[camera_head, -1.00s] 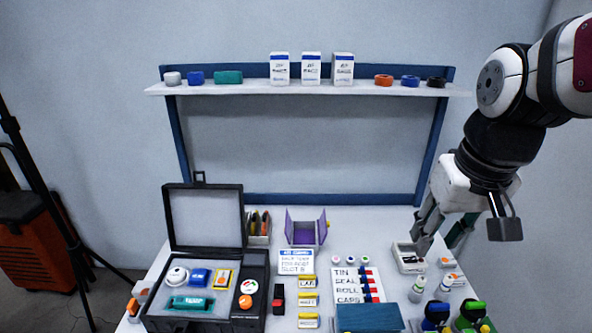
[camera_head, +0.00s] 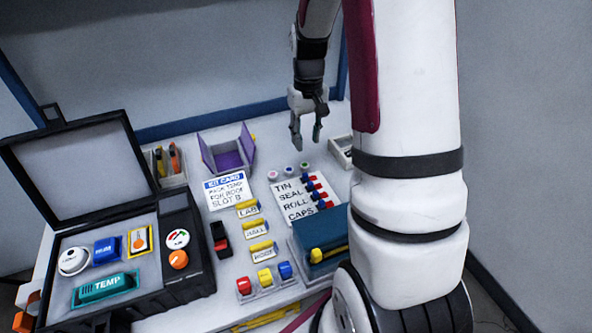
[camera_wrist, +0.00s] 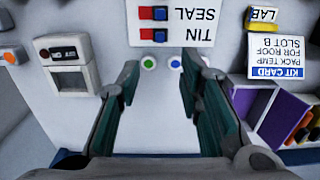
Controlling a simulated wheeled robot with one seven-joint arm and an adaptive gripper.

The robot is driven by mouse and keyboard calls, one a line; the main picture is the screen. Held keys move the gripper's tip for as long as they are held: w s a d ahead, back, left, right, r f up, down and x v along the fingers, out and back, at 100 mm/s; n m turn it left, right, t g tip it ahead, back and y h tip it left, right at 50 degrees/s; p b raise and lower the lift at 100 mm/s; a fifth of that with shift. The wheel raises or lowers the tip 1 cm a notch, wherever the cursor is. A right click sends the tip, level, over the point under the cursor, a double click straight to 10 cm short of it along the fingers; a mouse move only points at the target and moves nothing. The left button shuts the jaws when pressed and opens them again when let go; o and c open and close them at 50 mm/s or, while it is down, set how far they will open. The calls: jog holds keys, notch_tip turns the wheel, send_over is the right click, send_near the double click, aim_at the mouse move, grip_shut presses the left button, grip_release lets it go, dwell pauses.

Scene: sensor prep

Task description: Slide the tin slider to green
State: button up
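The white board (camera_head: 287,203) reads TIN, SEAL, ROLL and CAPS. The tin slider (camera_head: 307,179) is a small red and blue piece in the top row. In the wrist view the tin slider (camera_wrist: 153,34) lies beside the upside-down word TIN, red to the left and blue to the right. I see no green on it. My gripper (camera_head: 307,137) points down behind the board, apart from the slider. In the wrist view my gripper (camera_wrist: 158,78) is open and empty, with small round markers between and beyond its fingers, including a green-centred one (camera_wrist: 149,62).
A purple box (camera_head: 228,160) and an open black case (camera_head: 190,240) stand to the left. A white box (camera_head: 342,150) is right of my gripper. A teal box (camera_head: 318,240) stands in front of the board. My arm hides the table's right side.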

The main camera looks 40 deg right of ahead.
aim_at(305, 174)
notch_tip(305, 174, down, 13)
jog(key=b, duration=0.3)
jog(key=shift+r+b, duration=0.1)
jog(key=shift+b, duration=0.2)
grip_shut()
